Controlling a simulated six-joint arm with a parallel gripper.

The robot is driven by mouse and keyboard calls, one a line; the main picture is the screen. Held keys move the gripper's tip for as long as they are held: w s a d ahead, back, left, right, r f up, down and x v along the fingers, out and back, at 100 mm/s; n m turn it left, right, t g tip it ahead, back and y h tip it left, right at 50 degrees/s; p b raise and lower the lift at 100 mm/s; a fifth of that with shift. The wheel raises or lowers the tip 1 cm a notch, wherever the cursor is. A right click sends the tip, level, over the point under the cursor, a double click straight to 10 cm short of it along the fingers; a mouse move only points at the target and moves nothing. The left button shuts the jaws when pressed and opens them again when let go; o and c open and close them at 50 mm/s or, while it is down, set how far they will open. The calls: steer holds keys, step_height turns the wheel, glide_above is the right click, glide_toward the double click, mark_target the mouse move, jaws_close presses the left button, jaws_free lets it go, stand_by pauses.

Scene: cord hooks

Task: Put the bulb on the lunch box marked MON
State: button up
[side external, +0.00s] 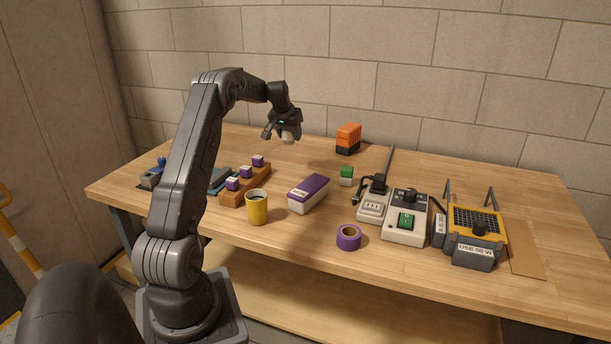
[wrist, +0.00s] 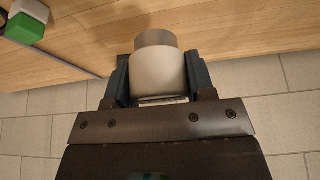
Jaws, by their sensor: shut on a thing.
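My gripper (side external: 279,132) is raised above the back part of the table, tilted downward. It is shut on a pale bulb (side external: 288,138). In the wrist view the bulb (wrist: 158,75) sits between both fingers, a white rounded body with a grey metal end pointing away from the palm. A white lunch box with a purple lid (side external: 313,187) stands on the table, in front of and below the gripper. It has a small label on its side, too small to read surely. Nothing lies on its lid.
A yellow cup (side external: 257,208), a purple tape roll (side external: 348,237) and a wooden rack (side external: 240,191) with purple-topped blocks surround the box. A green-and-white block (side external: 346,175), an orange-and-black item (side external: 348,138) and a switch box (side external: 407,218) stand to the right. The table's back left is clear.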

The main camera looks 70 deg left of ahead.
steer(key=s+d+r+m, duration=0.1)
steer(key=s+d+r, duration=0.1)
steer(key=s+d, duration=0.45)
steer(key=s+d+r, duration=0.3)
steer(key=s+d, duration=0.2)
steer(key=d, duration=0.2)
glide_above(313, 181)
steer(key=s+d, duration=0.1)
steer(key=f, duration=0.7)
steer(key=shift+s+d+f, duration=0.1)
steer(key=shift+s, duration=0.1)
steer(key=shift+f, duration=1.95)
steer(key=o, duration=0.9)
steer(key=shift+f, duration=0.15)
